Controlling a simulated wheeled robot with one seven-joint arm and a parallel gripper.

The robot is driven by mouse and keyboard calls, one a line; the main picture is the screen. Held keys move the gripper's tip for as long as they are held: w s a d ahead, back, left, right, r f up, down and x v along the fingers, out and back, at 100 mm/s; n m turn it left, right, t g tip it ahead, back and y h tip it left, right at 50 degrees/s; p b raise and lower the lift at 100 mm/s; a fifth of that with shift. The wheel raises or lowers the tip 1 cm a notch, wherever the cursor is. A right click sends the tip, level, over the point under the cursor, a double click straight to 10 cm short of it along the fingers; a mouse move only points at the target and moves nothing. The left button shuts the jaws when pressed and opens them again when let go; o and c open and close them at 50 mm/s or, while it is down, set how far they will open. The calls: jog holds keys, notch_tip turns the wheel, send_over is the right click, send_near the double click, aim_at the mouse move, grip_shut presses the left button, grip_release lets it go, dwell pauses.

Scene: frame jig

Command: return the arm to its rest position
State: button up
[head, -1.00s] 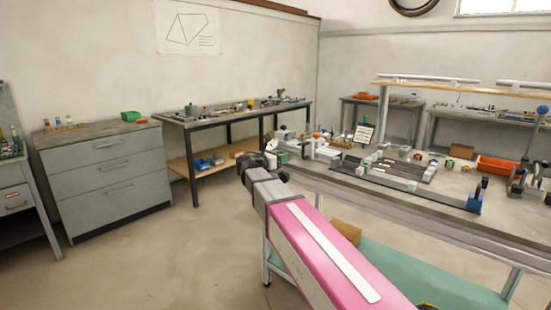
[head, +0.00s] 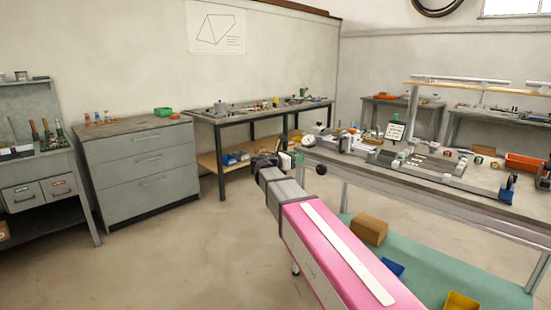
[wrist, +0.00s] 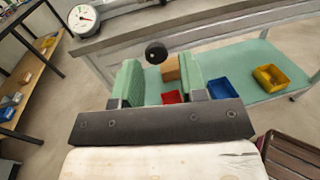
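My arm, with its pink link, reaches forward from the bottom of the head view. My gripper (head: 291,160) is at its far end, beside the near left corner of the workbench (head: 430,183). In the wrist view my gripper (wrist: 158,72) has its two green finger pads apart, with nothing held between them. A round black knob (wrist: 156,52) shows beyond the pads near the bench edge; it also shows in the head view (head: 320,170). I cannot tell how far it is from the fingers.
A dial gauge (wrist: 83,18) lies near the bench edge. The green lower shelf (wrist: 233,62) holds a cardboard box (head: 369,230), a blue bin (wrist: 223,89), a yellow bin (wrist: 271,77) and a red bin (wrist: 172,97). A drawer cabinet (head: 145,178) stands left. Open floor lies between.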

jog(key=s+d+f+m+g+y, duration=0.2)
jog(key=s+d+f+m, duration=0.2)
jog(key=f, duration=0.3)
jog(key=s+d+f+m+g+y, duration=0.2)
jog(key=s+d+f+m, duration=0.1)
jog(key=f, duration=0.5)
jog(key=s+d+f+m+g+y, duration=0.2)
jog(key=s+d+f+m, duration=0.2)
jog(key=f, duration=0.3)
jog(key=s+f+m+g+y, duration=0.4)
jog(key=s+f+m+y, duration=0.4)
jog(key=s+f+m, duration=0.5)
jog(key=shift+s+f+m+y, duration=0.35)
jog(key=shift+s+m+y, duration=0.05)
jog(key=shift+s, duration=0.45)
jog(key=shift+c, duration=0.2)
